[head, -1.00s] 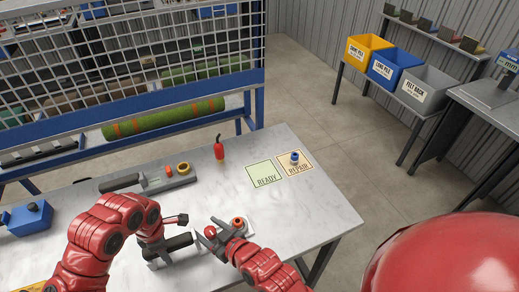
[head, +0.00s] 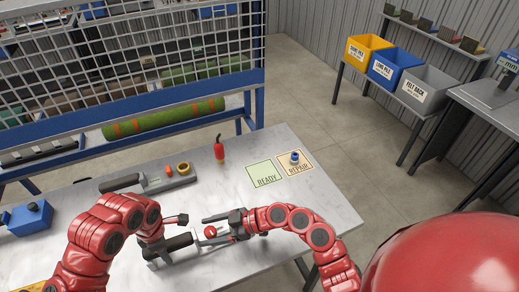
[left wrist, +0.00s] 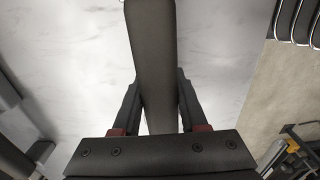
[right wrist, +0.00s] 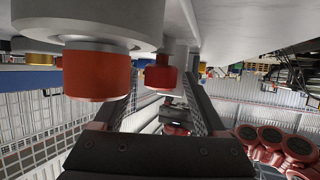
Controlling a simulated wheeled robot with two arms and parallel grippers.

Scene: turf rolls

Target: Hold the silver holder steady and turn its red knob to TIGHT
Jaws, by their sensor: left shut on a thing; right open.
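The silver holder (head: 186,257) lies on the bench at the lower middle of the head view, with a black handle (head: 170,244) at its left end. My left gripper (head: 165,245) is shut on this handle, which also runs between the fingers in the left wrist view (left wrist: 152,60). The red knob (head: 210,232) is toward the holder's right end. My right gripper (head: 211,229) is open, with one finger on each side of the knob. In the right wrist view the knob (right wrist: 160,77) shows between the fingers; contact is unclear. No TIGHT mark is readable.
A large orange-red banded cylinder (right wrist: 97,74) is close beside my right fingers. Behind stand a grey holder (head: 150,183) and a red bottle (head: 219,152). READY (head: 264,174) and REPAIR (head: 295,162) mats lie right. A blue device (head: 30,218) stands left.

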